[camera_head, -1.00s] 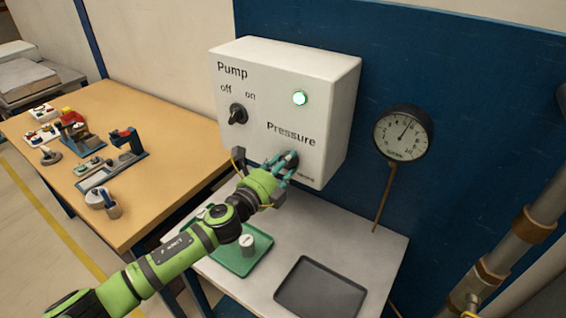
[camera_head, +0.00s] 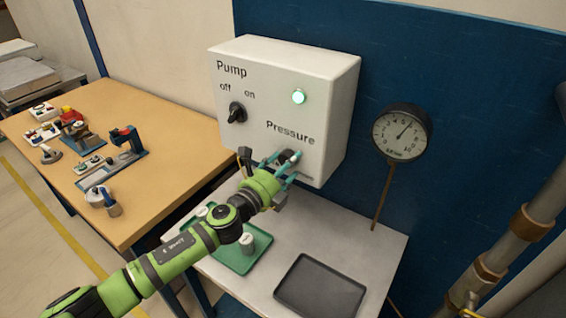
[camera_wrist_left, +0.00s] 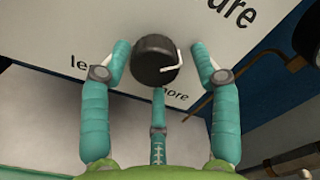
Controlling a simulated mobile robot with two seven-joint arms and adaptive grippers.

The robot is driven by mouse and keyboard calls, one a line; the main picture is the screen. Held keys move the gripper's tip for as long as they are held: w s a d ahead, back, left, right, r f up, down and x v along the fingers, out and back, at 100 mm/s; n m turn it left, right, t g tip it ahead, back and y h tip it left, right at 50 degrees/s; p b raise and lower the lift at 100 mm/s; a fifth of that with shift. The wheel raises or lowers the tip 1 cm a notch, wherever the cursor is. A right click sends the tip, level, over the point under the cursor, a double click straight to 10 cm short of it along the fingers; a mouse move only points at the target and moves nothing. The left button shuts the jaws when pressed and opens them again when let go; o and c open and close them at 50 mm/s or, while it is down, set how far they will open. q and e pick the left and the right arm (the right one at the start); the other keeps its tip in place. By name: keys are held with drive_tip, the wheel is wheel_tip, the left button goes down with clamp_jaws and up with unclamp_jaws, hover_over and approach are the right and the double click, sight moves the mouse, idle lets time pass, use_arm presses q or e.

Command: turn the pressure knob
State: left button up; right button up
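The black pressure knob (camera_head: 288,157) sits low on the front of the white pump box (camera_head: 279,75), under the word "Pressure". In the left wrist view the knob (camera_wrist_left: 156,61) shows a white pointer line with a bent end toward the right. My left gripper (camera_head: 280,163) is at the knob, its teal fingers spread around it. In the wrist view the left gripper (camera_wrist_left: 162,58) has visible gaps between its two side fingertips and the knob; a third finger is below. The round gauge (camera_head: 402,132) has its needle pointing up and right. My right gripper is not in view.
Below are a green tray (camera_head: 237,260) with small containers and an empty dark tray (camera_head: 320,287) on a grey table (camera_head: 375,245). Pipes (camera_head: 505,255) stand at right.

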use_arm(q)
drive_tip(key=shift+w+a+r, duration=0.1)
drive_tip(key=v, duration=1.2)
idle(0.4)
